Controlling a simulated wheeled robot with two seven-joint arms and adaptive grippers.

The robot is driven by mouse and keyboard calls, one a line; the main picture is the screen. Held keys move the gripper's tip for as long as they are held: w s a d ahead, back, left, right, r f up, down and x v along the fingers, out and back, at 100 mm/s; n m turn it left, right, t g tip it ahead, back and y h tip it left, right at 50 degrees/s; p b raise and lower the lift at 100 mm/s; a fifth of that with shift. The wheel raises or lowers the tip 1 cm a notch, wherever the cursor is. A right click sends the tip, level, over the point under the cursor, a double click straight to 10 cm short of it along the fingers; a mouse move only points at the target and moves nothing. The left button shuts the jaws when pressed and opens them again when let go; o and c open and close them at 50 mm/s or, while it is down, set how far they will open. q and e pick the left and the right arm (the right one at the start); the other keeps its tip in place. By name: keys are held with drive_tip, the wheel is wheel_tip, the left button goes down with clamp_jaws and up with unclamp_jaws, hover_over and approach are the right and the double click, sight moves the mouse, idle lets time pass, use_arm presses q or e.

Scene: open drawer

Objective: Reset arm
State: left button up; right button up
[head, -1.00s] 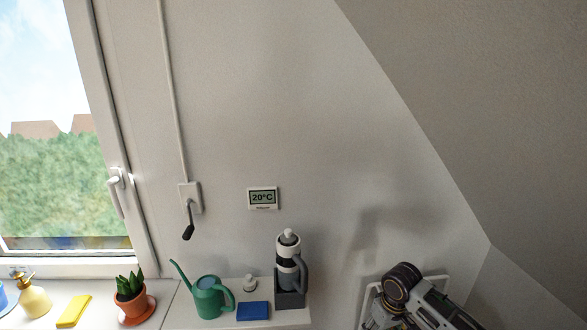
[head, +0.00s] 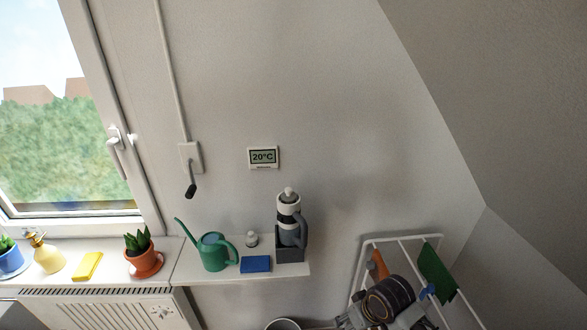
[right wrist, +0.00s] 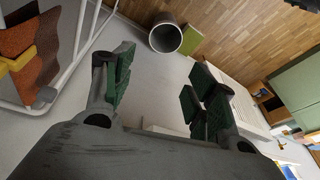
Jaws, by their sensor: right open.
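My right gripper (right wrist: 160,95) is open and empty in the right wrist view. Its dark fingers with green pads stand apart, with grey floor and wall behind them. In the head view my right arm shows at the bottom right, in front of a white rack; its fingers cannot be made out there. My left gripper is in neither view. No drawer can be made out for certain.
A white drying rack (head: 405,239) with cloths stands at the right. A shelf (head: 205,276) holds a green watering can (head: 212,252), a blue sponge (head: 255,264) and a bottle (head: 289,215). A grey bin (right wrist: 166,37) stands on the floor.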

drive_tip(key=shift+s+d+r+m+t+h, duration=0.5)
drive_tip(key=shift+s+d+r+m+h, duration=0.5)
drive_tip(key=shift+s+d, duration=2.75)
drive_tip(key=s+a+f+g+b, duration=0.1)
drive_tip(key=s+f, duration=0.1)
drive_tip(key=f, duration=1.6)
drive_tip(key=s+f+b, duration=0.1)
drive_tip(key=s+f, duration=0.1)
drive_tip(key=f, duration=1.5)
drive_tip(key=s+d+f+b, duration=0.1)
drive_tip(key=s+d+f, duration=0.1)
drive_tip(key=s+f, duration=0.9)
drive_tip(key=s+d+f+g+b, duration=0.1)
drive_tip(key=s+f, duration=1)
drive_tip(key=shift+s+d+g, duration=0.25)
drive_tip(key=shift+d+g, duration=0.05)
drive_tip(key=shift+d, duration=0.05)
